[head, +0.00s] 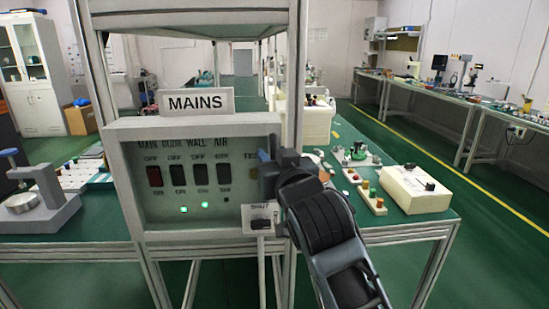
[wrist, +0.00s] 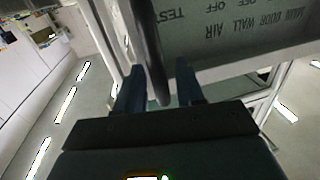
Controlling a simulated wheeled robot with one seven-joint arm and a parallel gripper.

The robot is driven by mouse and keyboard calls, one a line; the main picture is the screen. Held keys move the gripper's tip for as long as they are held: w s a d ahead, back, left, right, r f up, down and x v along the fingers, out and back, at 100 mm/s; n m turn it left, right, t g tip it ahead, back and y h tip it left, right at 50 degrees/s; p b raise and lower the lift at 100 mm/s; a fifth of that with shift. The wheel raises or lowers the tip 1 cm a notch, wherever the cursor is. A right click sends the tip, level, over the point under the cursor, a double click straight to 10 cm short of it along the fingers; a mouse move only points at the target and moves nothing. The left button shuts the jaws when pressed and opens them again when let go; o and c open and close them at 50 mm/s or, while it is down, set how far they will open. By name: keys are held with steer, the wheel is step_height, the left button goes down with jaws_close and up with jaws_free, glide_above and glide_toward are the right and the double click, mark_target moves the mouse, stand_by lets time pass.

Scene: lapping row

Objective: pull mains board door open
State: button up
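The mains board (head: 128,195) is a grey box under a MAINS sign (head: 196,102), fixed to a metal frame. Its front, the door (head: 215,145), shows a row of dark switches and lit green lamps behind it; it looks closed, with no gap that I can see. My gripper (head: 264,160) is at the right edge of the door. In the wrist view a dark handle bar (wrist: 150,45) comes down between the two fingers of my gripper (wrist: 160,90). The fingers stand apart on either side of the bar, with slight gaps. My wrist hides part of the board's right side.
A small white switch box (head: 260,218) sits at the board's lower right. A green bench (head: 415,222) with a cream box (head: 405,188) lies to the right, and a grey instrument (head: 40,205) stands at left. Open green floor (head: 470,240) lies at right.

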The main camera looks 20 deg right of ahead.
steer(key=shift+c, duration=0.5)
jaws_close()
